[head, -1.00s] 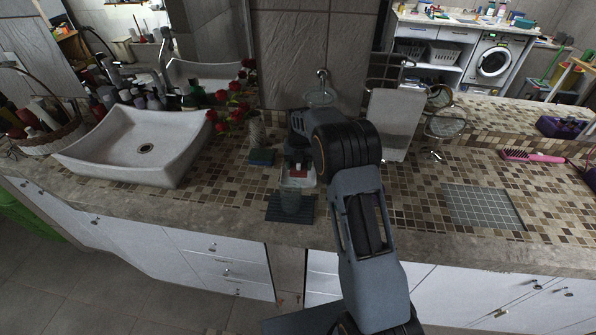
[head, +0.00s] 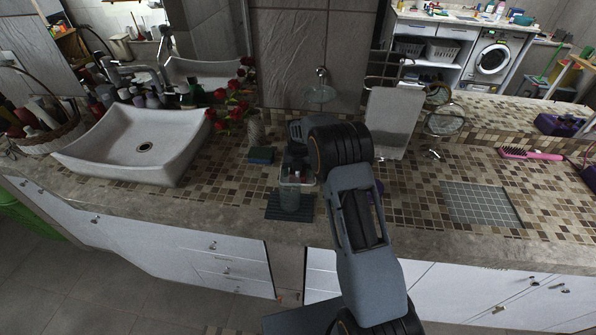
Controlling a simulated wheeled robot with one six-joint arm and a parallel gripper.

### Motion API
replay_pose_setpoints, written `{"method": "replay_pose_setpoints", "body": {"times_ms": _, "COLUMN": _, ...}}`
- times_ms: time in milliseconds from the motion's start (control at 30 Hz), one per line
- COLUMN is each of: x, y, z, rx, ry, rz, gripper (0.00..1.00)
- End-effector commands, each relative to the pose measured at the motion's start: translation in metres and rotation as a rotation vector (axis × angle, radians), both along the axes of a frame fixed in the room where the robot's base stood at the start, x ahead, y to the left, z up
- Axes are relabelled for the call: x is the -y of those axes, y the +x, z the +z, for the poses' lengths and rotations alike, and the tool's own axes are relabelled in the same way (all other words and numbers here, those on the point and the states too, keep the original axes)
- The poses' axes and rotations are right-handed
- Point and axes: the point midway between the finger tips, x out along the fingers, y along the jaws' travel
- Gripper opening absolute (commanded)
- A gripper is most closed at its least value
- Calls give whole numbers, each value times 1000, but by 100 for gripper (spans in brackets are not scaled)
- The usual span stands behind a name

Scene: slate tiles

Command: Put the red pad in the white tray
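The white tray (head: 312,180) is on the tiled counter left of my arm. Only part of its rim shows, behind a clear glass and under my gripper. My gripper (head: 296,168) is over the tray, pointing down. Its fingers are too dark and hidden to tell whether they are open or shut. I cannot see the red pad now; my gripper and the glass block the view into the tray.
The glass (head: 290,198) stands on a dark ribbed mat (head: 276,212) just in front of the tray. A blue-green sponge (head: 261,156) lies to the left. A grey grid mat (head: 480,206) lies on the right. A white basin (head: 125,145) is far left.

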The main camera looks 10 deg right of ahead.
Motion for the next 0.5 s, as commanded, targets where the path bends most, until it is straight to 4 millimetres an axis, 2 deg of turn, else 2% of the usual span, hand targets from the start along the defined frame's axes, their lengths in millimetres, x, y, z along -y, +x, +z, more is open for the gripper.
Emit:
{"method": "replay_pose_setpoints", "body": {"times_ms": 100, "x": 0, "y": 0, "z": 0, "rx": 0, "ry": 0, "rz": 0, "gripper": 89}}
{"method": "replay_pose_setpoints", "body": {"times_ms": 333, "x": 0, "y": 0, "z": 1, "rx": 0, "ry": 0, "rz": 0, "gripper": 89}}
{"method": "replay_pose_setpoints", "body": {"times_ms": 500, "x": 0, "y": 1, "z": 15, "rx": 4, "ry": 0, "rz": 0, "gripper": 89}}
